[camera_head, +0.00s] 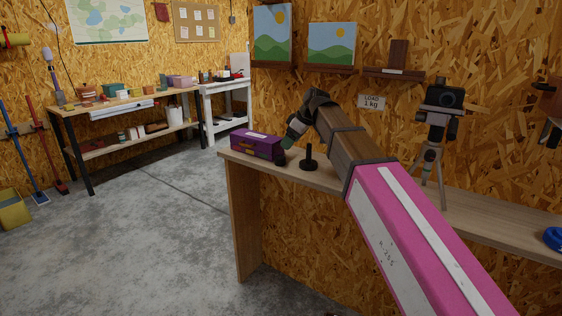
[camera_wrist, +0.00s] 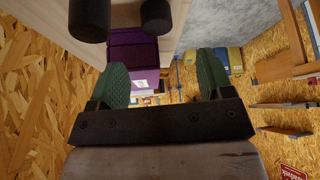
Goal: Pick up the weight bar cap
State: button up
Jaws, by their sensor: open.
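On the plank bench (camera_head: 335,178) stands a black post on a round base (camera_head: 309,161), likely the weight bar with its cap; I cannot make out a separate cap. My gripper (camera_head: 289,141) is just left of the post, above the bench near a purple toolbox (camera_head: 256,145). A dark round end shows beside the toolbox, partly hidden by my gripper. In the wrist view, my green-padded fingers (camera_wrist: 163,80) are apart with nothing between them. Two black cylinders (camera_wrist: 90,18) (camera_wrist: 157,15) lie beyond the fingertips, near the toolbox (camera_wrist: 132,50); I cannot tell which is the cap.
A camera on a tripod (camera_head: 440,125) stands on the bench to the right. A blue object (camera_head: 554,238) lies at the right edge. Pictures (camera_head: 331,43) and a load sign (camera_head: 371,102) are on the wall behind. The floor (camera_head: 150,235) left of the bench is clear.

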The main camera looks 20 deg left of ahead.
aim_at(281, 157)
jog(key=x, duration=0.8)
jog(key=shift+w+f, duration=0.15)
jog(key=shift+f, duration=0.2)
jog(key=c, duration=1)
